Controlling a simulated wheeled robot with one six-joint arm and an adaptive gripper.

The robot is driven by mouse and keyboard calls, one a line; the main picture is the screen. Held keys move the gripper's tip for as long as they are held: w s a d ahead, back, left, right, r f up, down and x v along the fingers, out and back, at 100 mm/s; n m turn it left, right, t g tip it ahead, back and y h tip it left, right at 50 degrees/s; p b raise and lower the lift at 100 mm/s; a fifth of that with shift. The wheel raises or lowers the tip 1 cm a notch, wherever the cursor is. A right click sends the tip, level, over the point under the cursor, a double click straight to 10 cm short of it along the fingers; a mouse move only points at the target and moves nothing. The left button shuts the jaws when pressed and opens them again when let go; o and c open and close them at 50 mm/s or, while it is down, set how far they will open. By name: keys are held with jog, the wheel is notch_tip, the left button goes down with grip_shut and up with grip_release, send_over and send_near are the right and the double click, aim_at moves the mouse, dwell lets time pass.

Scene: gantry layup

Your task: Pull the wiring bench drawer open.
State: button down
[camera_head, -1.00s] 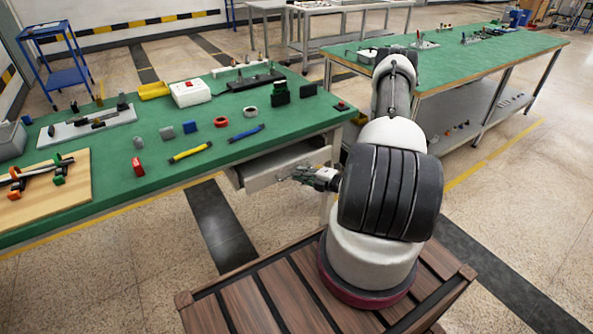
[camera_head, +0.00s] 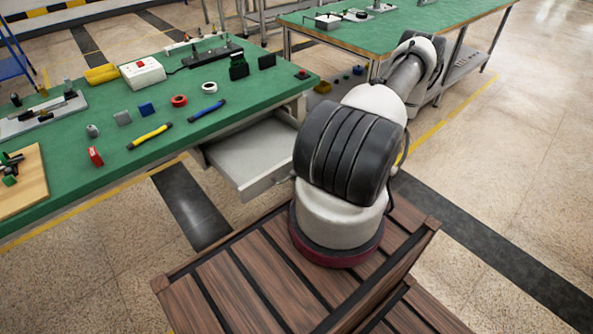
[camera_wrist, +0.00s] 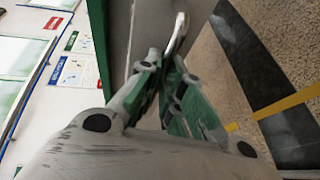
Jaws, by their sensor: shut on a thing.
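The wiring bench drawer (camera_head: 246,153) sticks out well from under the right end of the green-topped wiring bench (camera_head: 196,135). Its empty-looking grey inside shows from above. Part of its handle shows at the drawer front, near my arm. My gripper is hidden behind my own arm in the head view. In the wrist view my gripper (camera_wrist: 171,72) is shut on the curved metal drawer handle (camera_wrist: 181,32), next to the grey drawer front (camera_wrist: 146,30).
A white box with a red switch (camera_head: 142,73) stands farther back. Another green bench (camera_head: 330,27) stands behind my arm. Floor at the right is clear.

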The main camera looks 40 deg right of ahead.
jog(key=c, duration=1.6)
grip_release()
jog(key=shift+o, duration=0.2)
jog(key=shift+d, duration=0.1)
jog(key=v, duration=1.2)
